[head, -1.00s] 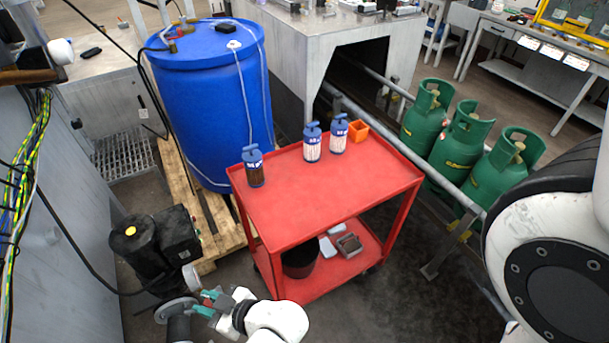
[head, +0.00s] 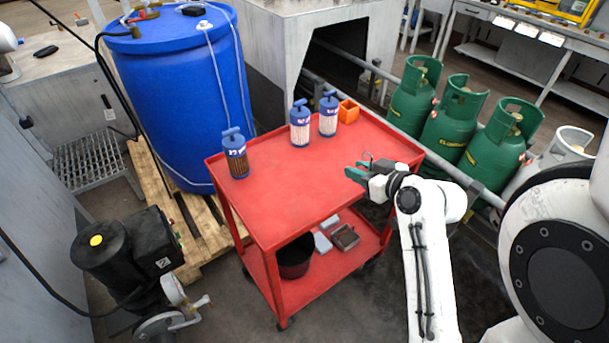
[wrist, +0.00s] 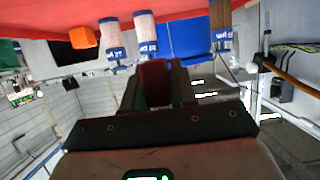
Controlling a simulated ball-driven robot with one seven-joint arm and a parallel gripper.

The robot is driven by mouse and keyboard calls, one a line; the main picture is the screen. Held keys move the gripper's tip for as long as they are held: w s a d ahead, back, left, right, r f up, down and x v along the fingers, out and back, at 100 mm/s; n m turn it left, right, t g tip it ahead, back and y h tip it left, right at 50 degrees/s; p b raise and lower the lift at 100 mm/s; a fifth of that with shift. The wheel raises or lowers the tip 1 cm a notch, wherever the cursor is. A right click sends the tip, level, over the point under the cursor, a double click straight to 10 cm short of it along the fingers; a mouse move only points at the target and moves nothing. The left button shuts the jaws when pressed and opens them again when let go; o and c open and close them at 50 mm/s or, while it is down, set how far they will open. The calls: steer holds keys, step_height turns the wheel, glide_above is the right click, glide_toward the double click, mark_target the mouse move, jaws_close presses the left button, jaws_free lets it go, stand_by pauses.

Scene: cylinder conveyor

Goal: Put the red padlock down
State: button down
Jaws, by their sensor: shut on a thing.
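My gripper (head: 362,170) is at the right part of the red cart's top (head: 285,195), close to its right front edge. Its teal fingers point left over the red surface. In the wrist view my gripper (wrist: 155,88) is shut on a dark red thing (wrist: 154,80) between the fingers, which fits the red padlock. In the head view I cannot make the padlock out clearly against the red cart. I cannot tell whether it touches the cart top; the fingers look somewhat above it.
Three blue-capped cylinders (head: 235,153) (head: 300,123) (head: 328,113) and an orange box (head: 348,111) stand along the cart's far side. The middle and front of the top are bare. The lower shelf holds a dark bucket (head: 295,258) and small grey items. Green gas bottles (head: 455,120) stand at right.

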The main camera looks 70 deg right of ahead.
steer(key=shift+s+d+r, duration=0.15)
steer(key=shift+s+d, duration=0.1)
steer(key=shift+s, duration=0.1)
steer(key=shift+w+d, duration=0.2)
steer(key=shift+w, duration=0.05)
steer(key=w+a+x, duration=0.1)
steer(key=x, duration=0.7)
glide_above(319, 183)
steer(key=s, duration=0.1)
step_height(319, 183, down, 5)
steer(key=shift+a+f+p, duration=0.15)
steer(key=shift+f+p, duration=0.05)
steer(key=shift+p, duration=0.25)
steer(key=shift+w+f, duration=0.35)
steer(key=shift+f, duration=0.1)
steer(key=shift+w+d+f, duration=0.1)
steer(key=shift+f, duration=0.75)
steer(key=shift+w+d+f, duration=0.1)
steer(key=shift+f, duration=0.8)
